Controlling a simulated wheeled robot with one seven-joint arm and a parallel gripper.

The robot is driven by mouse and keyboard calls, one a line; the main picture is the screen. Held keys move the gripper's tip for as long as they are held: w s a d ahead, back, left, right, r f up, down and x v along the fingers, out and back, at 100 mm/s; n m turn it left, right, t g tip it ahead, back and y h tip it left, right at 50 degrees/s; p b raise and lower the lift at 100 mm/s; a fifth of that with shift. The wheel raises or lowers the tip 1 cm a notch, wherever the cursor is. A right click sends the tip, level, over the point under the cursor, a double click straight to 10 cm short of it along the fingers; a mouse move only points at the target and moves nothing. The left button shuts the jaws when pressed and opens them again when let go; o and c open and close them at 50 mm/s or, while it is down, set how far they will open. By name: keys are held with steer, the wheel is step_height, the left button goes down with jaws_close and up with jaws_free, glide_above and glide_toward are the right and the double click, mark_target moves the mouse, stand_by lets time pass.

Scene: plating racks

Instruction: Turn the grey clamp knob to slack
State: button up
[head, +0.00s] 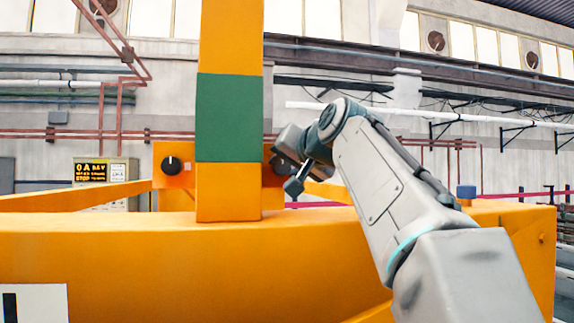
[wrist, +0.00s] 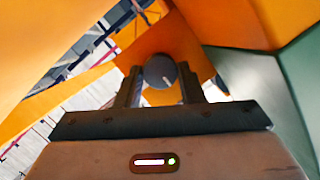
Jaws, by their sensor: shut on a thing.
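The grey clamp knob (wrist: 160,71) is a round dial with a pale mark towards its lower right. It sits on an orange plate (wrist: 203,60) in the wrist view. My gripper (wrist: 160,88) has one finger on each side of it and is shut on it. In the head view my gripper (head: 281,166) is just right of the green-banded orange post (head: 229,190), at the right orange plate.
A black knob (head: 172,165) with a white pointer sits on the orange plate left of the post. A wide orange beam (head: 130,250) runs across the front. A control cabinet (head: 118,171) with a lit display stands behind. A blue block (head: 466,192) is at the right.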

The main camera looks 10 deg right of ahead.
steer(key=o, duration=1)
steer(key=shift+s, duration=0.1)
steer(key=b+v, duration=0.3)
steer(key=v, duration=1)
steer(key=shift+s+d, duration=0.15)
steer(key=shift+s, duration=0.2)
